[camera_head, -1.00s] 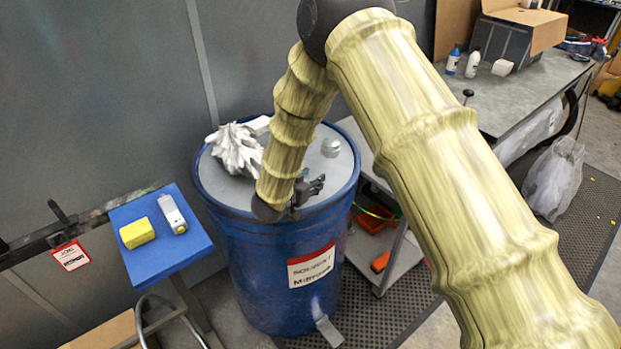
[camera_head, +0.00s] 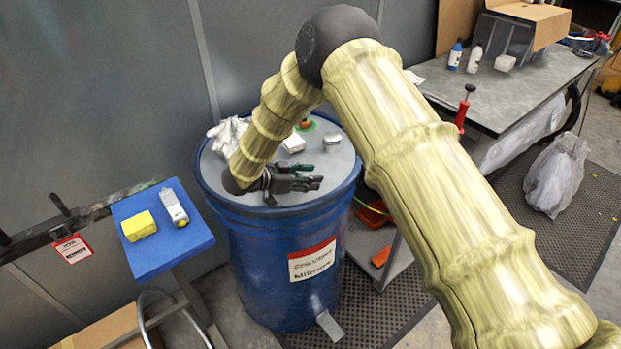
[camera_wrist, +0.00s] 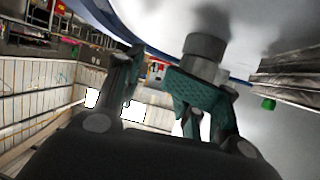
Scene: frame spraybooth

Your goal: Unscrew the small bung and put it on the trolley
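A blue drum (camera_head: 265,285) with a pale grey lid stands in the middle. A short silver cylinder (camera_head: 333,143), which may be the small bung, stands on the lid's right side. A similar grey cylinder (camera_wrist: 205,48) shows close beyond a finger in the wrist view. My gripper (camera_head: 315,182) is open and empty over the lid's front part, in front of the silver cylinder and apart from it. Its spread fingers (camera_wrist: 165,95) show in the wrist view. A grey trolley (camera_head: 402,265) stands right of the drum; my arm hides much of it.
A white rag (camera_head: 228,133), a white block (camera_head: 293,143) and a red-and-green item (camera_head: 305,124) are on the lid. A blue stand (camera_head: 160,250) holds a yellow sponge (camera_head: 138,226) and a bottle (camera_head: 174,207). A workbench (camera_head: 515,95) and a red-handled tool (camera_head: 465,105) are at right.

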